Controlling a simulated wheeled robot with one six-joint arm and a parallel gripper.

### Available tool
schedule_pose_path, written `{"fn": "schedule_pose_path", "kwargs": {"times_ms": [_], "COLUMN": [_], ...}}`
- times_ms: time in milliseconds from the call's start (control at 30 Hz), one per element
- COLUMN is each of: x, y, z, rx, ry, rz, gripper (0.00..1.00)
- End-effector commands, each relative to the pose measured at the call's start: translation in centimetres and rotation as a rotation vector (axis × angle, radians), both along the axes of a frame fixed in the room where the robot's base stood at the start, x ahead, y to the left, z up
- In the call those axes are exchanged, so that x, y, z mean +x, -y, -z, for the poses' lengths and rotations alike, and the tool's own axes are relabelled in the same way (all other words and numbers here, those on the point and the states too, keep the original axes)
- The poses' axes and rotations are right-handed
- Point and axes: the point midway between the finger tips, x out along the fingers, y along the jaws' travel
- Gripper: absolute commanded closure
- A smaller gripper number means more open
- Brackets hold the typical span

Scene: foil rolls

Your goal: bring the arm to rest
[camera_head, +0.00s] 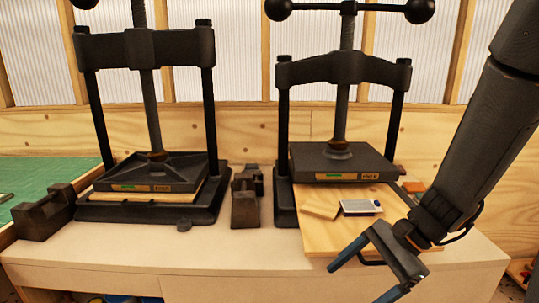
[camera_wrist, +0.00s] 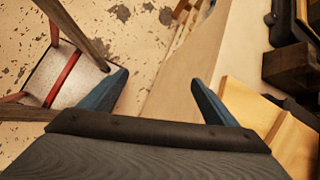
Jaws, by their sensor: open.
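My gripper (camera_head: 372,272) hangs at the front edge of the bench, at the lower right of the head view, with its blue-tipped fingers spread apart. In the wrist view my gripper (camera_wrist: 158,92) is open, and nothing is between the fingers. The wrist view looks down past the bench edge to the speckled floor. My arm comes in from the upper right of the head view.
Two black screw presses, a left one (camera_head: 152,210) and a right one (camera_head: 340,163), stand on the pale bench (camera_head: 130,250). A wooden board (camera_head: 330,238) juts from the right press, with a small silvery item (camera_head: 361,207) on it. A chair (camera_wrist: 75,78) stands on the floor.

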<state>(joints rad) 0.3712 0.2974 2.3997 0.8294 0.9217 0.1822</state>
Motion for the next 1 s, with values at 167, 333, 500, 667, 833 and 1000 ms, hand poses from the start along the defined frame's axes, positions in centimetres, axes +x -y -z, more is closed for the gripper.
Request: {"fn": "schedule_pose_path", "kwargs": {"times_ms": [167, 333, 500, 667, 833, 1000], "x": [-3.3, -3.2, -2.0, -1.6, -1.6, -1.6], "y": [0.7, 1.9, 1.9, 1.9, 1.9, 1.9], "z": [1.2, 0.9, 0.1, -0.1, -0.1, -0.1], "rx": [-0.292, -0.523, -0.639, -0.664, -0.664, -0.664], "ry": [0.153, 0.349, 0.486, 0.518, 0.518, 0.518], "rz": [-0.446, -0.854, -1.089, -1.143, -1.143, -1.143], "gripper": [0.18, 0.18, 0.18, 0.18, 0.18, 0.18]}}
